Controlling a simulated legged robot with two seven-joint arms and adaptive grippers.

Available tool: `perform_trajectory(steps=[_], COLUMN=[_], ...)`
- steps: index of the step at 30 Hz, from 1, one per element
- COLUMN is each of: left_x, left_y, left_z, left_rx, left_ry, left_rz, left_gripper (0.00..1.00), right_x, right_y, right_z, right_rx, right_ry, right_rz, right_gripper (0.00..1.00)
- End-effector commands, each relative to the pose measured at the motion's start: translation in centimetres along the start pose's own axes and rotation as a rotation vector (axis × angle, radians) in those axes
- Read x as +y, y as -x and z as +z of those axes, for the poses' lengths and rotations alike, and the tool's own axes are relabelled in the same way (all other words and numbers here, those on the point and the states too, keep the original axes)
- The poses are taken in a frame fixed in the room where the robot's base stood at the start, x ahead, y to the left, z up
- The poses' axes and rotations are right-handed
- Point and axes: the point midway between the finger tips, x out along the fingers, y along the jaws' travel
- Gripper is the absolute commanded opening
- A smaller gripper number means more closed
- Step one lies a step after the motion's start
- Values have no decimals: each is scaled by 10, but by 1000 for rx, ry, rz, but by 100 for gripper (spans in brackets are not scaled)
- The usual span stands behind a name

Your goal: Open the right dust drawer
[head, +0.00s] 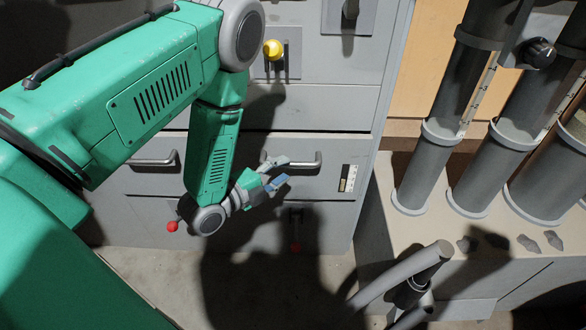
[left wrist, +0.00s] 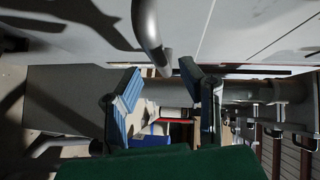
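The right dust drawer (head: 325,184) is in the lower part of the grey cabinet in the head view, and its front looks flush with the cabinet. Its bar handle (head: 306,161) is partly hidden by my left gripper (head: 276,174), which is at the handle's left end. In the left wrist view, the two blue-padded fingers of my left gripper (left wrist: 161,88) are spread apart. The curved handle (left wrist: 149,32) reaches down to between the fingertips, with gaps on both sides. I cannot tell whether it is fully between them. My right gripper is not in view.
Grey pipes (head: 415,170) stand on a bench at right. A grey tubular piece (head: 400,277) rises in front.

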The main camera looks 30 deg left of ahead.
Motion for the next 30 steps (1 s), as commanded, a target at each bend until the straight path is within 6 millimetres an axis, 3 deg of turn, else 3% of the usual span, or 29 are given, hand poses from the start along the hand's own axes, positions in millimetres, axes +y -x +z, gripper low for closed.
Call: perform_trajectory(steps=[7, 18, 19, 21, 22, 30], left_x=[1, 0, 0, 0, 0, 1], left_y=[-33, -39, -39, -39, -39, -40], left_z=[0, -1, -1, -1, -1, 0], left_rx=[1, 1, 1, 1, 0, 1], left_ry=[0, 1, 1, 1, 0, 1], left_rz=[-2, 1, 1, 1, 2, 4], left_gripper=[34, 34, 31, 6, 0, 0], right_x=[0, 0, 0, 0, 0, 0], right_y=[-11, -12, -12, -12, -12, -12], right_z=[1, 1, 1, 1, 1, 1], right_rx=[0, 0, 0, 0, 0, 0], right_ry=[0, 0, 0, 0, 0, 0], right_rz=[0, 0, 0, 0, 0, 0], right_gripper=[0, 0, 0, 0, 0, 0])
